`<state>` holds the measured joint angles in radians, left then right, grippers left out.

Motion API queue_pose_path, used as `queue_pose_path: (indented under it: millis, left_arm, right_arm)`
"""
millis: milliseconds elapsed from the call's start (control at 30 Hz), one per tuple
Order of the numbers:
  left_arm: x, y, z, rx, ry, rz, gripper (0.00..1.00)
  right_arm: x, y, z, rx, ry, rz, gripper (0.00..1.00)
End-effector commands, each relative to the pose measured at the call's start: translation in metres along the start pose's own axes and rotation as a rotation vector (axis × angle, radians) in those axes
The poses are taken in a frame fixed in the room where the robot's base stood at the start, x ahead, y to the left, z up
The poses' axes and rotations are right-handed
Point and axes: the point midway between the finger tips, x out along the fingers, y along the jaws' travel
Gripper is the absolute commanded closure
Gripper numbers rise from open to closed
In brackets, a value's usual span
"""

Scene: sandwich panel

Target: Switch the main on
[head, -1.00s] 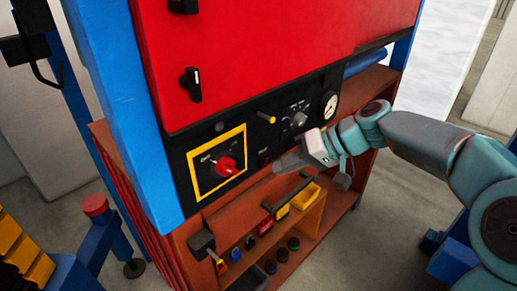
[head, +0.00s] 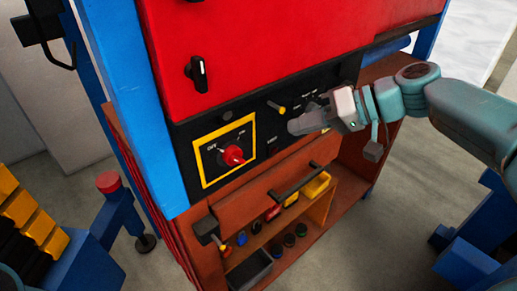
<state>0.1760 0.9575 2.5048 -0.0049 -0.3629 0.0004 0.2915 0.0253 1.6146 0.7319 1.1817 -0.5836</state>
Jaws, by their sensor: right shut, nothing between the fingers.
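The main switch is a red rotary knob (head: 233,155) inside a yellow square frame (head: 198,167) on the black control panel. The mark at its upper left reads OFF; a smaller mark at its upper right looks like ON. I cannot clearly read which way the knob points. My right gripper (head: 296,123) is shut and empty. It appears in front of the panel, to the right of the knob and apart from it. My left gripper is not in view.
My right arm hides the gauge and part of a black knob. A black handle (head: 198,74) is on the red door (head: 270,40). A wooden shelf below holds a yellow tray (head: 317,185) and a dark bin (head: 250,270).

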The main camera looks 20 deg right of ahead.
Motion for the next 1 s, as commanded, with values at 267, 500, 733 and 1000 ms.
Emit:
queue_pose_path:
  millis: [267, 500, 733, 1000]
  left_arm:
    - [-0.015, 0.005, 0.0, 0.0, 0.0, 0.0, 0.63]
    - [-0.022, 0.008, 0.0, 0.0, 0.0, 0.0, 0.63]
    - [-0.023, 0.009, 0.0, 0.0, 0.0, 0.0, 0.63]
    - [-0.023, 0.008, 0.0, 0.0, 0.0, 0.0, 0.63]
  right_arm:
    - [0.06, -0.001, -0.001, 0.002, -0.007, -0.002, 1.0]
    - [0.094, 0.001, 0.015, 0.002, -0.004, 0.0, 1.0]
    - [0.106, 0.002, 0.026, 0.0, -0.001, 0.001, 1.0]
    - [0.106, 0.002, 0.027, 0.0, -0.001, 0.001, 1.0]
